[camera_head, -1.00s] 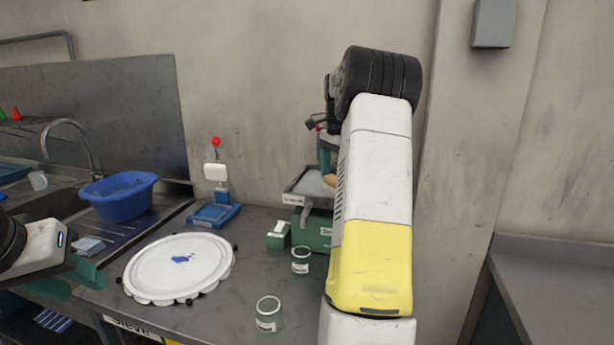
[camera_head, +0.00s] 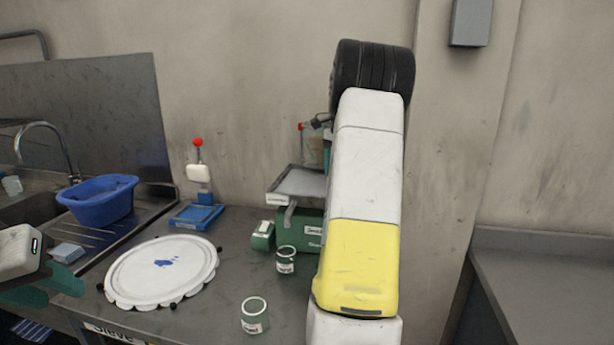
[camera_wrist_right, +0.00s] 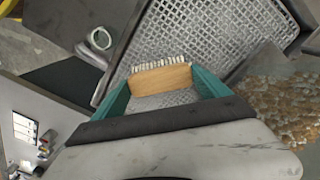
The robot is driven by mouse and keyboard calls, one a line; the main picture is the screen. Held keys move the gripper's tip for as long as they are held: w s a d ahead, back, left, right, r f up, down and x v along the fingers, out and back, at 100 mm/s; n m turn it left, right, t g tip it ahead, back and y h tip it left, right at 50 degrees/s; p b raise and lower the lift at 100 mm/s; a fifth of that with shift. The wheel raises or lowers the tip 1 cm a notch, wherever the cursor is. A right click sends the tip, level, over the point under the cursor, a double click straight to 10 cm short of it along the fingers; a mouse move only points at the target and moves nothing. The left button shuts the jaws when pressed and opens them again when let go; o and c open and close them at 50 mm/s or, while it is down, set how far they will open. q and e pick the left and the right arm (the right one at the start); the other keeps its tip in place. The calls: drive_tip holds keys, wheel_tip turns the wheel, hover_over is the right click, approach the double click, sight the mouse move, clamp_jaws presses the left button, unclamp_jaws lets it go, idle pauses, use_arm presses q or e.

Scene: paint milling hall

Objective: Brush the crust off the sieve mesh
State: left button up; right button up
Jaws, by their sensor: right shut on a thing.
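The sieve, a grey framed tray (camera_head: 284,199), stands on a green machine (camera_head: 309,231) at the back of the bench, partly behind my right arm. Its woven mesh (camera_wrist_right: 205,38) fills much of the right wrist view. My right gripper (camera_wrist_right: 165,85) is shut on a wooden brush (camera_wrist_right: 160,80) with pale bristles, which is over the mesh; I cannot tell if the bristles touch. Brown crumbly crust (camera_wrist_right: 288,108) lies at the right of that view. My right gripper is hidden in the head view. My left gripper (camera_head: 45,287) is at the left edge, fingers apart and empty.
A white round lid-like disc (camera_head: 162,270) with a blue smear lies on the bench. A blue basin (camera_head: 98,203) is by the sink. A blue-based stand (camera_head: 196,214) is behind.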

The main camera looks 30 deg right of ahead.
drive_tip(key=shift+r, duration=3.05)
wheel_tip(320, 180, up, 3)
drive_tip(key=shift+f, duration=0.1)
drive_tip(key=n, duration=0.3)
drive_tip(key=w+f+n, duration=0.1)
drive_tip(key=shift+d+n, duration=0.3)
drive_tip(key=n, duration=0.2)
drive_tip(key=d+n, duration=0.1)
drive_tip(key=n, duration=0.1)
drive_tip(key=shift+w+f, duration=0.15)
drive_tip(key=shift+w, duration=0.25)
drive_tip(key=shift+f, duration=2.9)
